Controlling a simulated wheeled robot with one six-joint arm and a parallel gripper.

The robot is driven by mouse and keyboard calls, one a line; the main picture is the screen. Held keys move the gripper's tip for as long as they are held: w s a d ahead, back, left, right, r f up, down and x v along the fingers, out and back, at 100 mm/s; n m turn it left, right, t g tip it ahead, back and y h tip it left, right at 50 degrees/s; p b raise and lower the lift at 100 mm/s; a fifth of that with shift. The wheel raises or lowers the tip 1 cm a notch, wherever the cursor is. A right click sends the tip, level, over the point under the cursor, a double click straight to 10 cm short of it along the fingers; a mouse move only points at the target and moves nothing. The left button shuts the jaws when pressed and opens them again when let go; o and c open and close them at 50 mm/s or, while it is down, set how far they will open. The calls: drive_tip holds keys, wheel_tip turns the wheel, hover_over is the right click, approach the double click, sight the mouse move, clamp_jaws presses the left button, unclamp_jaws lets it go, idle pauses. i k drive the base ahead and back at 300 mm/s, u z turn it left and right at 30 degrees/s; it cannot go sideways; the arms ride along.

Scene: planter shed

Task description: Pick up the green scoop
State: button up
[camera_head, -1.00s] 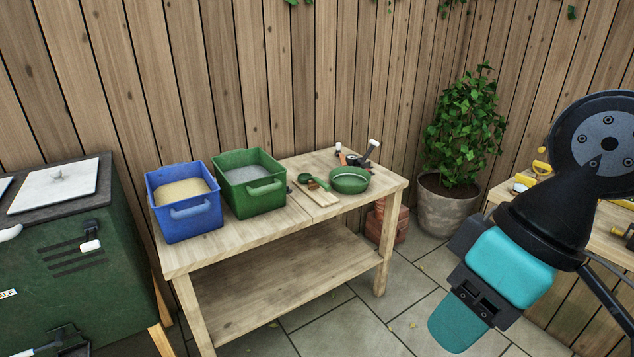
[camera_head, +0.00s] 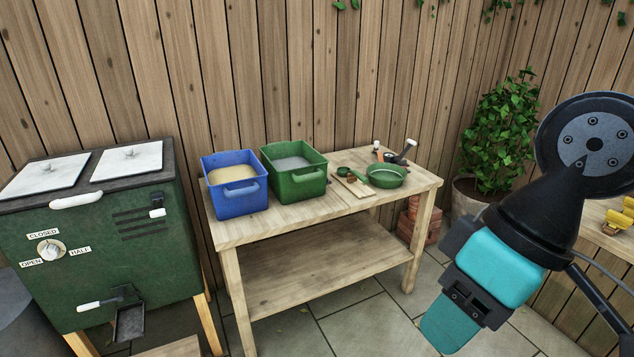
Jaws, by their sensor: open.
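A small green scoop (camera_head: 344,172) lies on or beside a light wooden board (camera_head: 352,186) on the wooden bench (camera_head: 240,228), left of a round green pan (camera_head: 386,176). It is small in view, so its handle is hard to make out. My gripper (camera_head: 452,320) hangs at the lower right, in front of the bench and well apart from the scoop. It is open, and I see nothing held in it.
A blue bin (camera_head: 235,199) with tan material and a green bin (camera_head: 295,186) with grey material stand on the bench's left part. A green cabinet (camera_head: 90,290) with white lids stands left. A potted plant (camera_head: 500,125) stands behind. Paving lies open before the bench.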

sight(343, 172)
drive_tip(key=z, duration=0.1)
drive_tip(key=k, duration=0.25)
drive_tip(key=u, duration=0.9)
drive_tip(key=i, duration=1.35)
drive_tip(key=z, duration=0.9)
drive_tip(key=i, duration=0.95)
drive_tip(key=z, duration=1.35)
drive_tip(key=i, duration=0.3)
drive_tip(key=z, duration=0.1)
